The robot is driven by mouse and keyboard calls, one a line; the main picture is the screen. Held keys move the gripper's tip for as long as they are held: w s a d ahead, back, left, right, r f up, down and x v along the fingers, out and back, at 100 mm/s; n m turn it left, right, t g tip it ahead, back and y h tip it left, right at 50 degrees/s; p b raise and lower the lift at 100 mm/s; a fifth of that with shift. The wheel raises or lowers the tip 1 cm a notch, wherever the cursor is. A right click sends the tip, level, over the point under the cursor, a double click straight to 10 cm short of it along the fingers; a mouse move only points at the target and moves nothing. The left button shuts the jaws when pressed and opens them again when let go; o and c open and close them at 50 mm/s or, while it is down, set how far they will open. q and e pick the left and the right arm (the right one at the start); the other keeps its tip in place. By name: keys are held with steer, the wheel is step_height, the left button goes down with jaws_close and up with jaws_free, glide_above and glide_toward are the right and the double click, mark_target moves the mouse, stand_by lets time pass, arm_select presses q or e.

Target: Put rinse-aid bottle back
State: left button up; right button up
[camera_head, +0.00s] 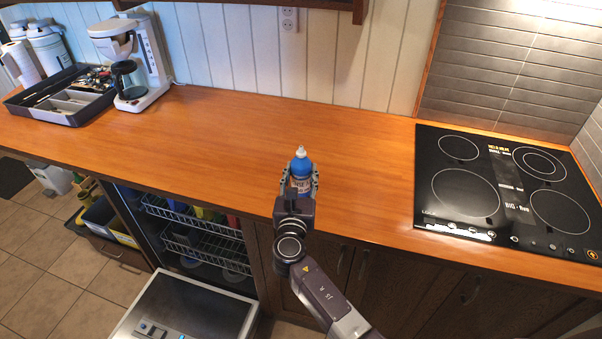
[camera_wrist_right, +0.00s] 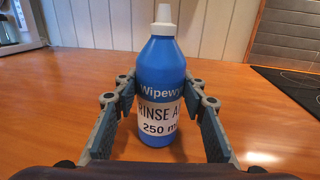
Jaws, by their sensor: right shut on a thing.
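The rinse-aid bottle (camera_head: 302,164) is blue with a white cap and a white label reading "RINSE A... 250 ml". It is upright at the front part of the wooden counter, and it fills the middle of the right wrist view (camera_wrist_right: 161,72). My right gripper (camera_head: 300,182) has its fingers on both sides of the bottle and is shut on it. The bottle's base is partly hidden by the gripper, so I cannot tell whether it touches the counter. My left gripper is not in view.
The counter (camera_head: 240,135) is clear around the bottle. A black cooktop (camera_head: 515,226) lies at the right. A coffee maker (camera_head: 150,60) and a utensil tray (camera_head: 70,118) stand at the left. Below, an open dishwasher (camera_head: 185,305) shows wire racks (camera_head: 205,245).

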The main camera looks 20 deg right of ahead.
steer(key=o, duration=1.3)
steer(key=shift+f, duration=0.1)
steer(key=shift+r, duration=0.25)
steer(key=b+v, duration=0.1)
steer(key=v, duration=1.1)
steer(key=shift+b, duration=0.4)
